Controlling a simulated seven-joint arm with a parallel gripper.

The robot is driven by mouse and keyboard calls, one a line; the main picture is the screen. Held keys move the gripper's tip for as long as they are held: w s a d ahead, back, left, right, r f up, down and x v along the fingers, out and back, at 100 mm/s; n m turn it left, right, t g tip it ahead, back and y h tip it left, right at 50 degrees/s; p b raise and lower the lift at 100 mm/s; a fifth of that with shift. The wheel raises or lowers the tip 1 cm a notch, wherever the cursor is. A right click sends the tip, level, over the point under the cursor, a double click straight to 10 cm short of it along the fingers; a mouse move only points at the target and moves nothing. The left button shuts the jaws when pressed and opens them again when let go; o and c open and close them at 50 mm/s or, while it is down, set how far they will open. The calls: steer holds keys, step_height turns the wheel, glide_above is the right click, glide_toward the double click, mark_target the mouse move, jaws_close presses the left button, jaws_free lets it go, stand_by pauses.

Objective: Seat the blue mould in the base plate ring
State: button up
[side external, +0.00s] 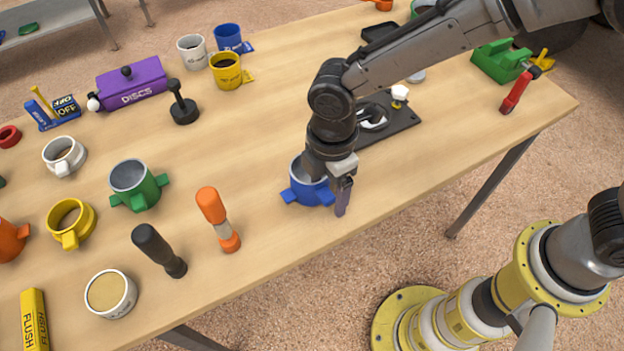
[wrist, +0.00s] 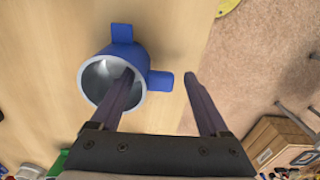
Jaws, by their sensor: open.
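The blue mould (side external: 313,192) stands upright on the table below my gripper, partly hidden by it in the side view. In the wrist view the blue mould (wrist: 101,64) shows its open grey inside and two blue lugs. My gripper (side external: 338,190) is open. In the wrist view, one finger reaches over the mould's opening and the other is outside the wall, beyond the lug; the gripper (wrist: 165,85) holds nothing. The black base plate (side external: 401,122) lies behind my wrist, with a light metal ring (side external: 374,121) on it, partly hidden by the arm.
An orange-handled tool (side external: 218,220) and a black-handled tool (side external: 158,250) stand left of the mould. A green mould (side external: 134,185) stands farther left. The table's front edge is close to the mould.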

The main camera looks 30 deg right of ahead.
steer(key=shift+f, duration=0.2)
jaws_close()
stand_by(0.3)
steer(key=shift+r, duration=0.1)
stand_by(0.9)
